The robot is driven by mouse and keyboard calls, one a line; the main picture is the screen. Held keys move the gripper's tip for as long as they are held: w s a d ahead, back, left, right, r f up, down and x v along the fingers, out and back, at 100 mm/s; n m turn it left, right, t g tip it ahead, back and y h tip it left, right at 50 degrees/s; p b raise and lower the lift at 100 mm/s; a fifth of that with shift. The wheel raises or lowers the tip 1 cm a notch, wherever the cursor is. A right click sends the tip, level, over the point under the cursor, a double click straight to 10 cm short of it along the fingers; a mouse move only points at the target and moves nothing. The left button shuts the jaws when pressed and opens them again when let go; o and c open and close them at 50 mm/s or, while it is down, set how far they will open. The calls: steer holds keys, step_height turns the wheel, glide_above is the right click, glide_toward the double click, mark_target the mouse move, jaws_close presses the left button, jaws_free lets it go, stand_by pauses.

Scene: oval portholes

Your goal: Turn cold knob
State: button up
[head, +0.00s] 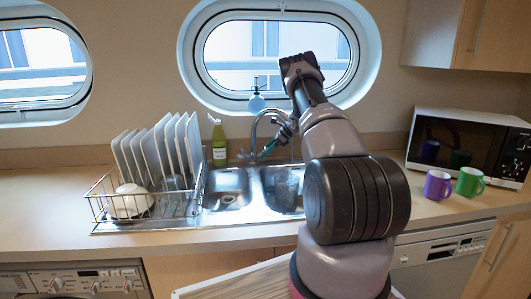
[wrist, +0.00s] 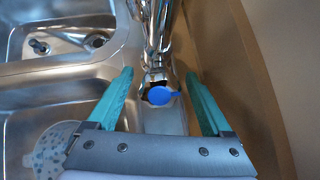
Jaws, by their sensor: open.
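The cold knob (wrist: 161,95) is a small blue lever at the base of the chrome faucet (wrist: 154,35). In the wrist view it lies between the two teal fingers of my gripper (wrist: 159,73), with a gap on each side. My gripper is open and holds nothing. In the head view my gripper (head: 269,148) is behind the sink, beside the faucet (head: 256,128); the knob cannot be made out there. My arm hides part of the area right of the faucet.
The double sink (head: 228,187) lies in front of the faucet, with a dish rack (head: 150,205) of plates to its left. A green bottle (head: 219,150) stands behind the sink. Purple (head: 437,185) and green (head: 469,182) mugs stand by the microwave (head: 470,143). The wall (wrist: 235,70) is close to my right finger.

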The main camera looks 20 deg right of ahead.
jaws_close()
steer(key=shift+m, duration=0.8)
jaws_free()
steer(key=v, duration=1.1)
steer(key=shift+f, duration=0.1)
